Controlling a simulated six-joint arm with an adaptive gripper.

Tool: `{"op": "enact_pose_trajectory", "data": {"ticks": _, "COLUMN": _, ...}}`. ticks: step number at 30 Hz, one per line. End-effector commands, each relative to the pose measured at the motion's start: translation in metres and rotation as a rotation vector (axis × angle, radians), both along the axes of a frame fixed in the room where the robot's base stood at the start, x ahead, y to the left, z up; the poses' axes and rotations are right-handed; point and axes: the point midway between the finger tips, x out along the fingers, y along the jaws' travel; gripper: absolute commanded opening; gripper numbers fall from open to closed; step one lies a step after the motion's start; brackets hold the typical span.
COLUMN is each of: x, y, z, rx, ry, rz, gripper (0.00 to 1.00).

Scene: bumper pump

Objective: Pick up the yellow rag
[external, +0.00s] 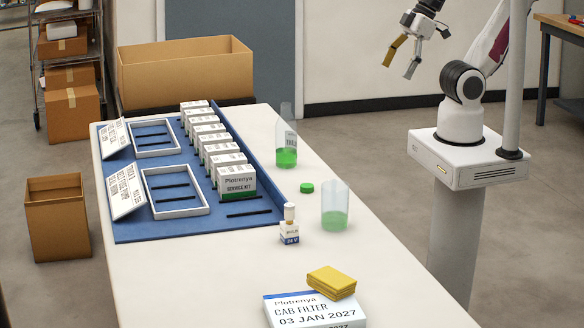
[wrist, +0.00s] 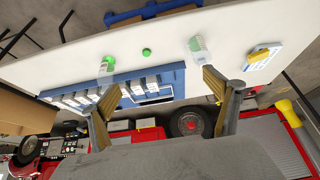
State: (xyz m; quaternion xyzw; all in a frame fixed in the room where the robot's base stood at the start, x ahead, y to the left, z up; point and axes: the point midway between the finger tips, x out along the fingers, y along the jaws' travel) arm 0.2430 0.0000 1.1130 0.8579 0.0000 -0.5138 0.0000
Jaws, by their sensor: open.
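The yellow rag (external: 331,282) is a folded stack lying on top of the white cab filter box (external: 315,310) at the near end of the white table in the external view. It also shows in the wrist view (wrist: 258,55), small, at the upper right on its box. My gripper (external: 403,62) is open and empty, raised high beyond the table's right side, far from the rag. Its two fingers also show in the wrist view (wrist: 157,108), spread wide with nothing between them.
A blue tray (external: 135,228) holds several white kit boxes (external: 235,178).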

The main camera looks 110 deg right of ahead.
Motion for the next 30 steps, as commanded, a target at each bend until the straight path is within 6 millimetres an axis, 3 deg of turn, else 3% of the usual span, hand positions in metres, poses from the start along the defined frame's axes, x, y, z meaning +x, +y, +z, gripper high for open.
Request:
{"op": "enact_pose_trajectory", "data": {"ticks": 8, "x": 0.003, "y": 0.002, "z": 0.001, "rx": 0.002, "ry": -0.002, "rz": 0.005, "gripper": 0.89}}
{"op": "enact_pose_trajectory", "data": {"ticks": 14, "x": 0.022, "y": 0.011, "z": 0.004, "rx": 0.017, "ry": -0.02, "rz": 0.03, "gripper": 0.89}}
{"op": "enact_pose_trajectory", "data": {"ticks": 30, "x": 0.132, "y": 0.079, "z": 0.012, "rx": 0.096, "ry": -0.131, "rz": 0.155, "gripper": 0.89}}
